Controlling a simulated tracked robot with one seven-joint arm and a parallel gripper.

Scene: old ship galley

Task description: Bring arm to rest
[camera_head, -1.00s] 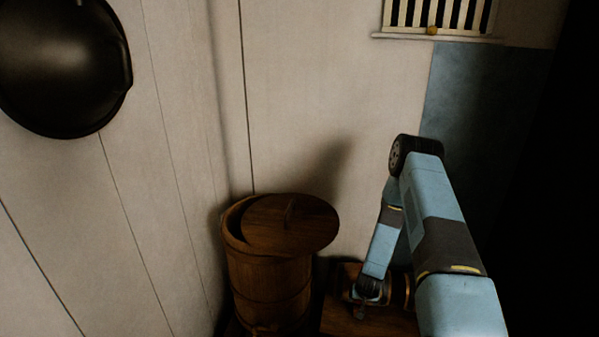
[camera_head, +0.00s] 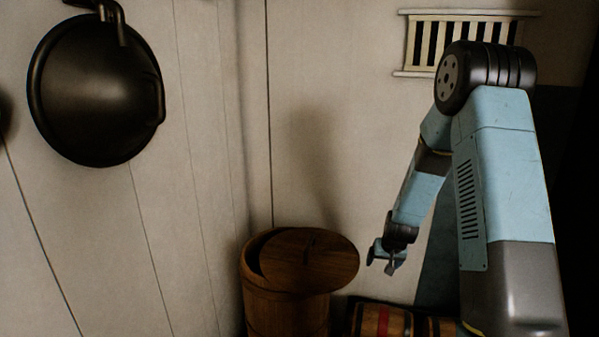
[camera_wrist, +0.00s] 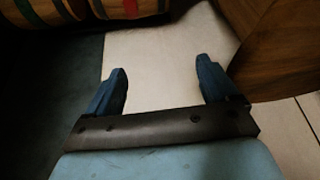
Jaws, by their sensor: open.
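My blue and grey arm rises on the right of the head view, bends at a dark elbow joint and hangs down to the left. My gripper (camera_head: 383,265) is at its lower end, in front of the pale wall and just right of the wooden barrel's lid. In the wrist view my gripper (camera_wrist: 162,88) shows two dark blue fingers spread wide apart. Nothing is between them but the pale surface behind. The gripper is open and empty.
A wooden barrel (camera_head: 285,311) with its lid (camera_head: 310,262) set askew stands in the corner. A small banded keg (camera_head: 381,321) lies below my gripper. A dark pan (camera_head: 97,90) hangs on the left wall. A slatted vent (camera_head: 425,42) is behind my elbow.

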